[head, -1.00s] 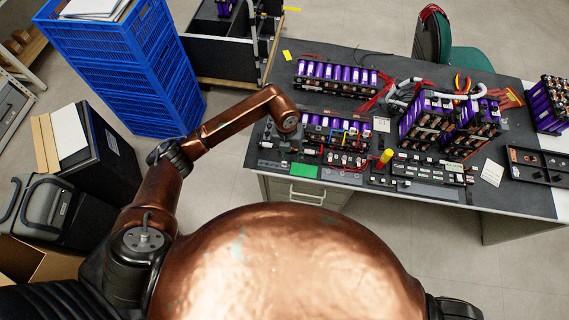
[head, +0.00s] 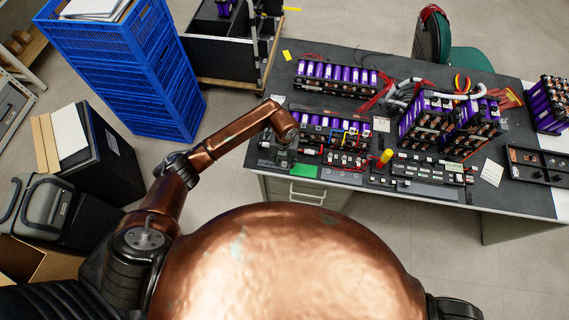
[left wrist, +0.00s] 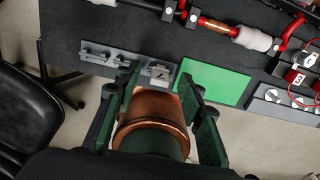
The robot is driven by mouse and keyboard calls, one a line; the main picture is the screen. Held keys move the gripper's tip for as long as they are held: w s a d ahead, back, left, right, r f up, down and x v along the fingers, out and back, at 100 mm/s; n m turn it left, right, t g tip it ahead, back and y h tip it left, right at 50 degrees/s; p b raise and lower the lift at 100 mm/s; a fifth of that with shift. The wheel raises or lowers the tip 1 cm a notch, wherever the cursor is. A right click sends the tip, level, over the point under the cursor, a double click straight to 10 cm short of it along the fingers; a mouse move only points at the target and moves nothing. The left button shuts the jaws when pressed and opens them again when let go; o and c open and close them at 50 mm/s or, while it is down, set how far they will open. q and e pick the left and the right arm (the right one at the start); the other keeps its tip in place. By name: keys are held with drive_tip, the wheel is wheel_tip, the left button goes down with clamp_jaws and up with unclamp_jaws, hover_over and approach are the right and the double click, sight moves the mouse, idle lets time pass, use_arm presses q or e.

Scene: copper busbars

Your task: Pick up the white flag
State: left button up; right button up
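My left gripper (head: 283,154) is over the desk's front left edge, beside the green card (head: 305,170). In the left wrist view its two dark green fingers (left wrist: 161,80) are spread apart with no object visibly held. Their tips are at a grey holder strip (left wrist: 108,58) with small upright slots. A small pale grey square piece (left wrist: 160,73) with a dark mark sits at the strip's right end, between the fingertips in the picture. I cannot tell whether it is the white flag. No other clear white flag shows. My right gripper is out of view.
The green card (left wrist: 212,83) lies just right of the fingers. Purple battery packs (head: 335,77), red cables and a yellow-capped part (head: 386,156) crowd the dark desk (head: 340,49). Blue crates (head: 125,70) stand to the left. A black chair (left wrist: 28,115) shows in the wrist view.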

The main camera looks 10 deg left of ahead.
use_arm(q)
drive_tip(key=shift+c, duration=0.4)
drive_tip(key=c, duration=0.7)
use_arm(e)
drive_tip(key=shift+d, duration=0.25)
use_arm(q)
drive_tip(key=shift+r, duration=0.1)
drive_tip(key=shift+w+r, duration=0.1)
drive_tip(key=shift+r, duration=0.4)
wheel_tip(320, 180, up, 2)
drive_tip(key=shift+r, duration=0.2)
drive_tip(key=s+d+r, duration=0.2)
drive_tip(key=s+r, duration=0.7)
drive_tip(key=s, duration=0.5)
drive_tip(key=shift+d+r, duration=0.25)
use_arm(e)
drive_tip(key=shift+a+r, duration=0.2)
